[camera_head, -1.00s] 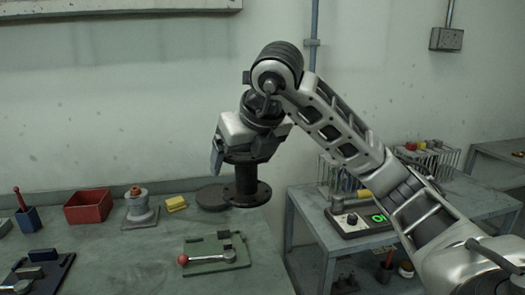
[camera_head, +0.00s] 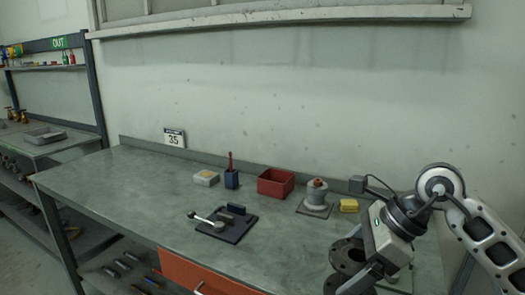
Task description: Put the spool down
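The spool (camera_head: 348,257) is a dark metal piece with round, holed flanges, at the lower right of the view. My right gripper (camera_head: 372,264) is at it, with its fingers on the spool's neck between the flanges. The spool is held in front of the bench's right part. Its lower flange is near the bottom of the picture, and the gripper hides part of its neck. I cannot see it touching the bench top. My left gripper is not in view.
The green-grey bench (camera_head: 130,185) has clear room at its left. On it stand a dark lever fixture (camera_head: 225,222), a blue holder (camera_head: 232,179), a red bin (camera_head: 275,182), a grey pedestal (camera_head: 316,196) and a yellow block (camera_head: 349,205). A shelf unit (camera_head: 45,150) stands far left.

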